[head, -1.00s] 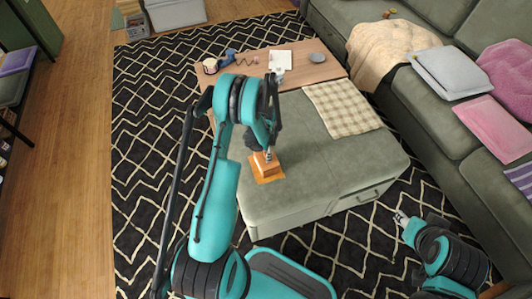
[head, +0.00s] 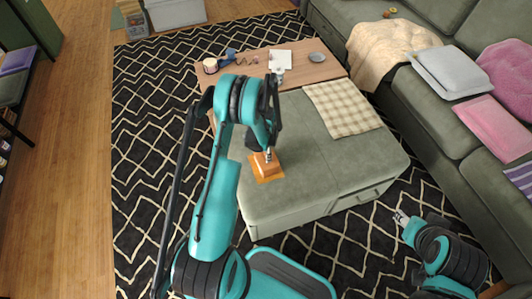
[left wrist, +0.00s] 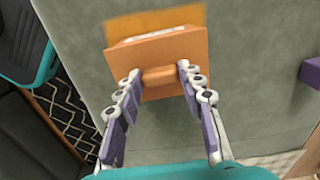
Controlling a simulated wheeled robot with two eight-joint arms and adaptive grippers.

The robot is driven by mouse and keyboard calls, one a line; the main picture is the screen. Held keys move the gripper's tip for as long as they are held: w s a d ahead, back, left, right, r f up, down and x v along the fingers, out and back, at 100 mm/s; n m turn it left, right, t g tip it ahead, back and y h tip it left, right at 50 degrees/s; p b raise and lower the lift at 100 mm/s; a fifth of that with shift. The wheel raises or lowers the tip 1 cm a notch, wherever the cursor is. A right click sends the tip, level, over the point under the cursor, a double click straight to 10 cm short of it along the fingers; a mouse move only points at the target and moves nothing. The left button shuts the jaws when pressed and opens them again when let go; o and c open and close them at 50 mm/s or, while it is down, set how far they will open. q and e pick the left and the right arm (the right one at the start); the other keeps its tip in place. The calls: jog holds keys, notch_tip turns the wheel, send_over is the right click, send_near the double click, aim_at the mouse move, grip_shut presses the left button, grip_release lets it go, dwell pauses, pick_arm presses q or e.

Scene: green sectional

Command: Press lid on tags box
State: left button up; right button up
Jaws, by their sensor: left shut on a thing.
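The orange tags box (head: 267,168) sits on the grey-green ottoman, with a wider flat orange piece under it. In the left wrist view I see its orange lid (left wrist: 175,52) with a pale label strip along the far edge and a small rounded knob (left wrist: 159,76). My left gripper (head: 269,154) is above the box, and in the left wrist view its two fingers (left wrist: 160,74) are shut on the lid's knob from both sides. Whether a gap is left under the lid I cannot tell. My right gripper (head: 401,217) is away from the box, in front of the ottoman; its finger opening is too small to tell.
The ottoman (head: 330,150) has clear cushion around the box and a checked cloth (head: 342,107). A wooden tray surface behind holds a mug (head: 210,66), notepad (head: 281,59) and grey dish (head: 317,57). The green sofa (head: 425,120) stands right. A purple object (left wrist: 311,73) shows in the wrist view.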

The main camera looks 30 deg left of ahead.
pick_arm(q)
jog(key=shift+f, duration=0.2)
dwell(0.5)
jog(key=o, duration=1.1)
jog(key=shift+o, duration=0.3)
jog(key=o, duration=0.4)
jog(key=shift+r+p, duration=1.7)
jog(key=shift+r, duration=1.85)
